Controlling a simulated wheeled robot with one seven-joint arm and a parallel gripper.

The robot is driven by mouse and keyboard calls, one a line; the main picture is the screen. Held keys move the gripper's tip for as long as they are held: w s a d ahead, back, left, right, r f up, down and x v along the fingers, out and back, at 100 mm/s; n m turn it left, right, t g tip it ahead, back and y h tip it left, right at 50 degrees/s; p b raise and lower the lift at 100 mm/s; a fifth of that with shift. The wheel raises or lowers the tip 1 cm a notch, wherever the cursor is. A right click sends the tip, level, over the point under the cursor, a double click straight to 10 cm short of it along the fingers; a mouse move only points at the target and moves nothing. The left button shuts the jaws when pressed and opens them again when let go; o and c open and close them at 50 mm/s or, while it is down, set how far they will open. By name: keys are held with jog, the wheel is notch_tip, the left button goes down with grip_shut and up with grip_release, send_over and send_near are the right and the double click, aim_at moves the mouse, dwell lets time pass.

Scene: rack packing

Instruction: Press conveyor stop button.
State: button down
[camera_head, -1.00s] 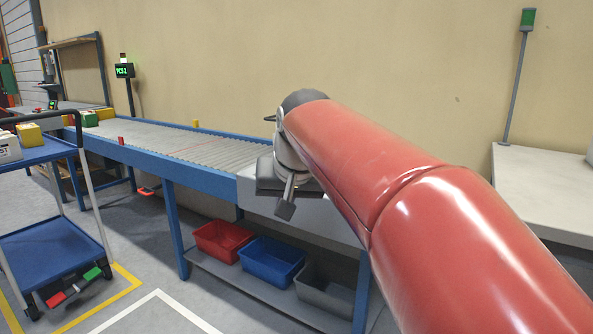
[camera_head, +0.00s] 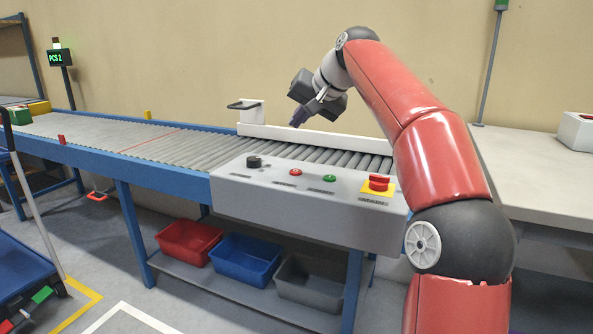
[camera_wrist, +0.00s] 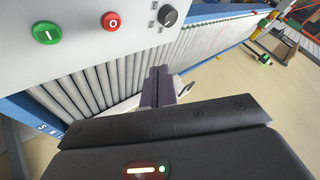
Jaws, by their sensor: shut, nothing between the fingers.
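A grey control panel (camera_head: 280,208) is fixed to the near side of the roller conveyor (camera_head: 190,147). It carries a small red button (camera_head: 296,172), marked O in the wrist view (camera_wrist: 111,21). To its right in the head view is a green button (camera_head: 329,178), marked I in the wrist view (camera_wrist: 46,32). A black knob (camera_head: 254,162) is to its left. A larger red mushroom button (camera_head: 379,182) sits on a yellow plate at the panel's right end. My gripper (camera_head: 297,121) is shut and empty, above the rollers and apart from the buttons.
A low white rail (camera_head: 310,137) runs along the conveyor's far side, with a white post at its left end. Red (camera_head: 188,241), blue (camera_head: 244,260) and grey bins (camera_head: 309,281) sit on the shelf below. A pale table (camera_head: 530,175) stands at the right.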

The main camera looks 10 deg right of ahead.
aim_at(299, 172)
jog(key=shift+f, duration=0.15)
notch_tip(299, 172, down, 9)
jog(key=b, duration=0.6)
jog(key=shift+r, duration=0.2)
jog(key=shift+f, duration=0.1)
dwell(1.6)
jog(key=shift+f+b, duration=0.3)
jog(key=shift+b, duration=0.1)
jog(key=shift+f+b, duration=0.3)
jog(key=shift+f, duration=0.1)
dwell(0.5)
dwell(0.3)
jog(key=shift+r+p, duration=0.8)
jog(key=shift+p, duration=0.05)
